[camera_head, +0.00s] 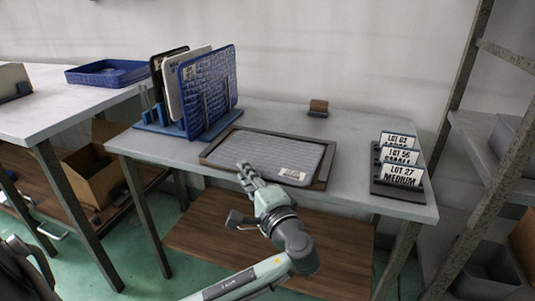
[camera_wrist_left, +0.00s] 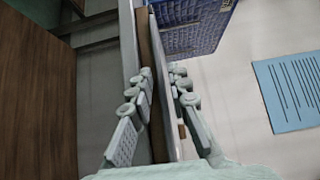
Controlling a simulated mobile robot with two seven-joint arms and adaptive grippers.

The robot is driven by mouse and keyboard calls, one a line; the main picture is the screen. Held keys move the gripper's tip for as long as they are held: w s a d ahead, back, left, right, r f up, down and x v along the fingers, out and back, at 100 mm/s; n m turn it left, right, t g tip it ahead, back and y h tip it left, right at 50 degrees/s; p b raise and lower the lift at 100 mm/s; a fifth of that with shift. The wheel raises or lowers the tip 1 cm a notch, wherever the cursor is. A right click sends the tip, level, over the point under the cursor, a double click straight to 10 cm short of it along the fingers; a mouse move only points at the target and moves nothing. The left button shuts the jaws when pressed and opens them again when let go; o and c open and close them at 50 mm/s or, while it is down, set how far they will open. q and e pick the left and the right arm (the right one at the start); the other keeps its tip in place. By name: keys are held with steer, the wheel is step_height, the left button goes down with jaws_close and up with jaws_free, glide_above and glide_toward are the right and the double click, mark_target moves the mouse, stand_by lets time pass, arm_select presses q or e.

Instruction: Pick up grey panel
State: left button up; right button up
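The grey panel (camera_head: 268,152) lies flat in a dark-framed tray (camera_head: 327,170) on the table, with a small white label at its front right corner. My left gripper (camera_head: 247,174) is at the tray's front edge, its arm reaching up from below. In the left wrist view its fingers (camera_wrist_left: 162,85) stand apart, with the tray's brown rim (camera_wrist_left: 155,60) seen edge-on between them. I cannot tell whether they touch the rim or panel. My right gripper is in neither view.
A blue rack (camera_head: 160,128) holding a blue panel (camera_head: 208,85) and other upright panels stands at the table's back left. A lot-card holder (camera_head: 400,188) is at the right. A small brown block (camera_head: 318,107) sits at the back. A blue tray (camera_head: 105,73) is on the left table.

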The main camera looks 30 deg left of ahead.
arm_select(q)
jaws_close()
